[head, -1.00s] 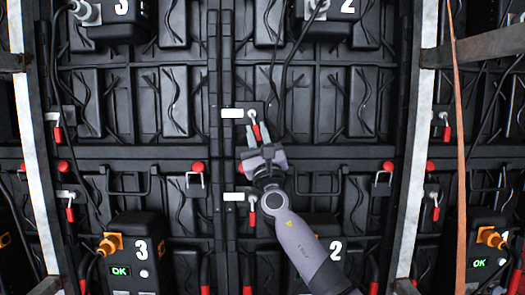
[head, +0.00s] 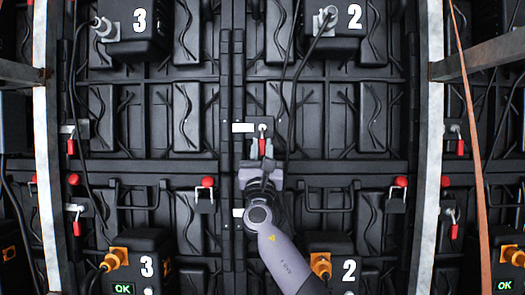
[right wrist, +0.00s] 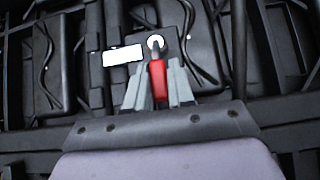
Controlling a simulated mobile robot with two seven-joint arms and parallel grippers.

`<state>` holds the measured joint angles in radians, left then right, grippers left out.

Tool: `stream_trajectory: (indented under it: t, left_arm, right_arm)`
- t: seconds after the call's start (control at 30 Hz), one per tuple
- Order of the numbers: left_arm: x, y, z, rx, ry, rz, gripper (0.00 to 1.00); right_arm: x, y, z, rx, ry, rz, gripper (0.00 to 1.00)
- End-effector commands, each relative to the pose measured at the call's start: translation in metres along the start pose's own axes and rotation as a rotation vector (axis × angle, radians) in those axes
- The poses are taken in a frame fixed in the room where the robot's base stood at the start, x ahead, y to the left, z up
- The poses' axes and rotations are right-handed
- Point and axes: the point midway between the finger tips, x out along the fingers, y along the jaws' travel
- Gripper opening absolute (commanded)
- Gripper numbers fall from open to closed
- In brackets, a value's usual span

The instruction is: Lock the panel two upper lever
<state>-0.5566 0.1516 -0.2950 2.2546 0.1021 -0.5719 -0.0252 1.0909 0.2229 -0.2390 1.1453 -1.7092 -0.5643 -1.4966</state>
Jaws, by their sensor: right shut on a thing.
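The panel two upper lever is a red handle (head: 262,147) hanging from a round silver pivot beside a white label (head: 243,127), near the middle of the head view. It points straight down. My right gripper (head: 262,152) is shut on it, with one grey finger on each side. In the right wrist view the red handle (right wrist: 158,85) stands between the fingers, below its pivot (right wrist: 155,42). My left gripper is not in view.
Panel two's box (head: 331,262) with an orange plug sits below right of my arm, and panel three's box (head: 138,265) below left. A black cable (head: 290,110) hangs just right of the lever. Metal uprights (head: 431,120) and an orange strap (head: 472,130) stand at the right.

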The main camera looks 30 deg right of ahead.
Motion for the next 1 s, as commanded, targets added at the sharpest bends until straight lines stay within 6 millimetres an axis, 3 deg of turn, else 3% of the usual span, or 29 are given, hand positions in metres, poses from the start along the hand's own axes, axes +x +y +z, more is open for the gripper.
stream_trajectory:
  t: [0.07,0.1,0.13,0.57,1.0]
  left_arm:
    - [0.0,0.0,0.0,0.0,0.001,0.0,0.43]
    - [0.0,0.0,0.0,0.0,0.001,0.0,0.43]
    - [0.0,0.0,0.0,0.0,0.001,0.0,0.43]
    - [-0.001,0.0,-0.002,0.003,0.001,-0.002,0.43]
    - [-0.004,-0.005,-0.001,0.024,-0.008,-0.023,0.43]
  right_arm:
    - [0.0,0.001,0.0,0.006,0.002,0.001,0.0]
    - [0.0,0.001,0.0,0.006,0.002,0.001,0.33]
    - [0.0,0.001,0.0,0.006,0.002,0.001,0.42]
    - [-0.006,0.001,0.0,0.003,0.001,0.002,0.44]
    - [-0.061,0.001,0.0,0.004,0.002,0.003,0.44]
